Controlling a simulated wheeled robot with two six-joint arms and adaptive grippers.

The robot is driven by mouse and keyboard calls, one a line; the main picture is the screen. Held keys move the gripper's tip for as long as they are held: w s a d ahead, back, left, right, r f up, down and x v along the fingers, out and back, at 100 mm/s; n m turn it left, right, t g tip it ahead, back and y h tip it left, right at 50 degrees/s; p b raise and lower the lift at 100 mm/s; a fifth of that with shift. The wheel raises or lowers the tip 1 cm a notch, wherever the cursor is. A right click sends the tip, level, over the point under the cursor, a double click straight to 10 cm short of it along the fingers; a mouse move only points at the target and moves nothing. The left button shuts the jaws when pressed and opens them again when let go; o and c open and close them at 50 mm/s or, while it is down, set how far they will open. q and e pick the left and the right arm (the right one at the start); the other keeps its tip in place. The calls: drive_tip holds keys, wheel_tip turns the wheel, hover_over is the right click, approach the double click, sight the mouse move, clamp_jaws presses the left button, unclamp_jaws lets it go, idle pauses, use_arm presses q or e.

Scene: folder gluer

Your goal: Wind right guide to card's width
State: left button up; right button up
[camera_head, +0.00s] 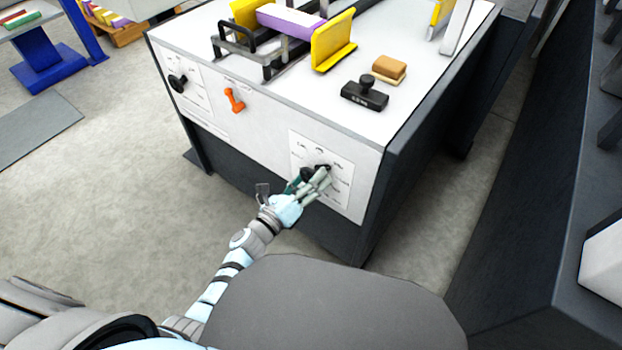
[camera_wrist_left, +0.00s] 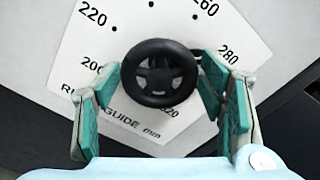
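The right guide's black handwheel (camera_wrist_left: 160,73) sits on a white dial plate (camera_wrist_left: 75,50) printed "GUIDE mm", with marks such as 220, 260 and 280. The dial plate also shows on the machine's front in the head view (camera_head: 346,205). My left gripper (camera_head: 314,180) is at this wheel; in the left wrist view its green-padded fingers (camera_wrist_left: 160,95) stand open on either side of the rim, with visible gaps. A yellow right guide (camera_head: 333,42) stands on the machine top beside a purple-and-white card stack (camera_head: 291,20); a yellow left guide (camera_head: 245,12) is opposite. My right gripper is not in view.
An orange lever (camera_head: 234,100) and a black knob (camera_head: 178,83) are further left on the front panel. A black stamp-like block (camera_head: 365,94) and a tan block (camera_head: 389,69) lie on top. A dark machine (camera_head: 545,230) stands at right, across a narrow aisle.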

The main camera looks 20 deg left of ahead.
use_arm(q)
drive_tip(key=c, duration=0.6)
drive_tip(key=shift+d, duration=0.15)
drive_tip(key=shift+c, duration=0.4)
